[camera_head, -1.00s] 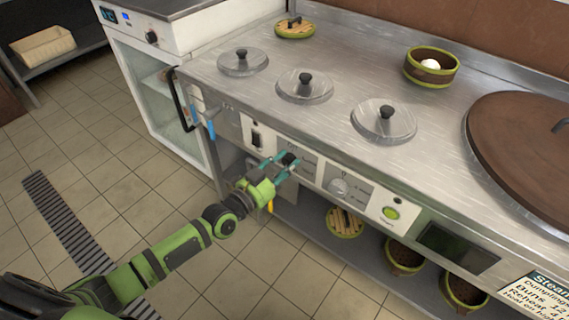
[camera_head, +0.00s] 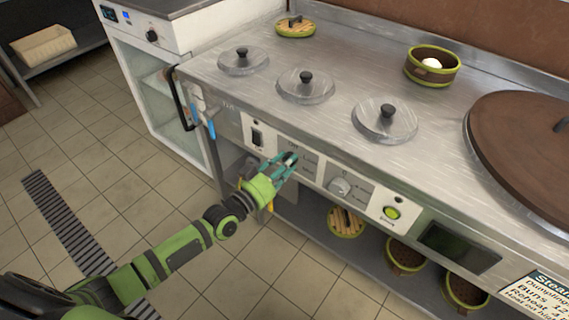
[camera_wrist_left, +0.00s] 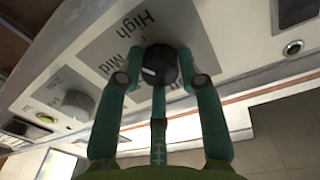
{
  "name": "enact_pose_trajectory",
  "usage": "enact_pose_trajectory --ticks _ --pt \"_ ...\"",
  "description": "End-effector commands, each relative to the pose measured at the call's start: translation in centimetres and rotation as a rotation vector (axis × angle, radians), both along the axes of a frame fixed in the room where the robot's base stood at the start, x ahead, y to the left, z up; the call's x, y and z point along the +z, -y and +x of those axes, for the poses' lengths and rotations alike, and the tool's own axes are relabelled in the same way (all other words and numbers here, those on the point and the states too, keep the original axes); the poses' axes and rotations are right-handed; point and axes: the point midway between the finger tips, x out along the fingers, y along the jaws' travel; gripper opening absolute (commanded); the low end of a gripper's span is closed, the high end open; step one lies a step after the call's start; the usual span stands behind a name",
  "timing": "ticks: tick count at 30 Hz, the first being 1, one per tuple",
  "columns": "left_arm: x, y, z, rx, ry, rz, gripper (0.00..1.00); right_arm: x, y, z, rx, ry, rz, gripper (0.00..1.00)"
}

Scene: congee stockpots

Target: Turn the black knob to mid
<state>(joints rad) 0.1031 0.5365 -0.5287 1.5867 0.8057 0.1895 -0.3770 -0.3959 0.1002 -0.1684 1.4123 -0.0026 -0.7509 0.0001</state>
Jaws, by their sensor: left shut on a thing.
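The black knob (camera_head: 291,157) sits on a panel on the front of the steel counter. In the left wrist view the black knob (camera_wrist_left: 162,64) shows a white mark on its left side, toward the printed word Mid on the dial plate (camera_wrist_left: 132,45). The word High is above Mid; the lower part of the scale is partly hidden by a finger. My left gripper (camera_head: 287,164) is shut on the knob, with its teal fingers on either side of it, as the left wrist view (camera_wrist_left: 163,80) also shows. My right gripper is not in view.
A grey knob (camera_head: 340,187) and a green button (camera_head: 391,213) are on the panel to the right. A black switch (camera_head: 257,136) is to the left. Several lidded pots are set in the countertop. Steamer baskets stand on the shelf below.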

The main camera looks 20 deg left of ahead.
Motion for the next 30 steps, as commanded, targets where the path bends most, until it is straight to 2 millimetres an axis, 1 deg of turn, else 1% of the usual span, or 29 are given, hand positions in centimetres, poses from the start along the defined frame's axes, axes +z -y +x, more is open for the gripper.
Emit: enact_pose_trajectory --ticks 1,9,15,22,30 --pt "0.7 -0.03 0.24 0.003 0.002 -0.047 0.04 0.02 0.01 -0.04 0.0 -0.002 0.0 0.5" --pt "0.79 -0.11 0.31 0.003 -0.077 -0.272 0.04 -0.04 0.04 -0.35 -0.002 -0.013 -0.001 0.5" --pt "0.83 -0.2 0.36 0.003 -0.122 -0.4 0.04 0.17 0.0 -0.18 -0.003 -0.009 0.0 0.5" --pt "0.86 -0.28 0.4 0.003 -0.155 -0.49 0.04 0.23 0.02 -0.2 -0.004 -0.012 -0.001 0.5" --pt "0.85 -0.32 0.41 0.003 -0.168 -0.527 0.04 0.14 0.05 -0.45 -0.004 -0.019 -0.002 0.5"
